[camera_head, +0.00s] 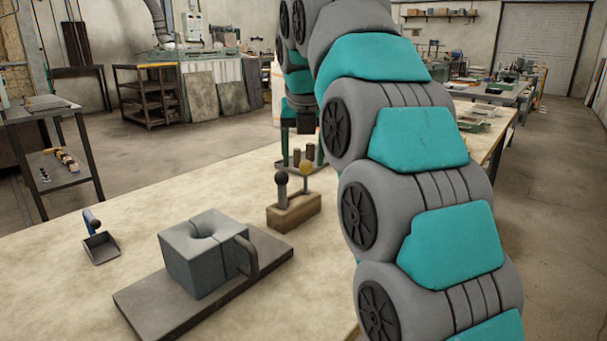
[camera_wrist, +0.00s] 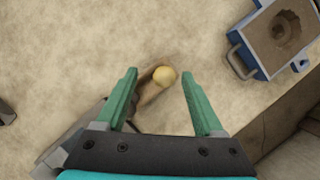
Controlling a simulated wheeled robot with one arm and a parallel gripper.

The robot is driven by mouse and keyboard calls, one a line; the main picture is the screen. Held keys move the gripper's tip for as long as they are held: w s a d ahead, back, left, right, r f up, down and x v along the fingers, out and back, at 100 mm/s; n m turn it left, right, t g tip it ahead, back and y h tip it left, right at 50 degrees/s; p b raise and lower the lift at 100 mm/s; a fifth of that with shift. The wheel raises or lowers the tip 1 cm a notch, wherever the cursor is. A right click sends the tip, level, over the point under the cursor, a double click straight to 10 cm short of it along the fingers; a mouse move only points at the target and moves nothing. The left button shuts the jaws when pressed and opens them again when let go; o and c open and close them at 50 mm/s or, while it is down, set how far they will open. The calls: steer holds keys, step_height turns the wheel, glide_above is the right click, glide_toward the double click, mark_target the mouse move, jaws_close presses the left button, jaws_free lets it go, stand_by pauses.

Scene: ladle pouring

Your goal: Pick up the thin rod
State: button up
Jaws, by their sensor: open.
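A wooden block (camera_head: 294,212) on the table holds two upright rods. Part of the block shows below the ball (camera_wrist: 148,95).
A grey mould (camera_head: 196,262) with a round hole and a side handle stands on a dark board (camera_head: 152,310) left of the block. A small scoop (camera_head: 101,247) lies farther left. In the wrist view, a bluish handled box (camera_wrist: 262,62) is at upper right.

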mark_target(305, 176)
steer(key=shift+d+x, duration=0.15)
steer(key=shift+x, duration=1.3)
steer(key=shift+d+x, duration=0.15)
steer(key=shift+x, duration=1.3)
steer(key=shift+s, duration=0.15)
steer(key=shift+c, duration=0.3)
jaws_close()
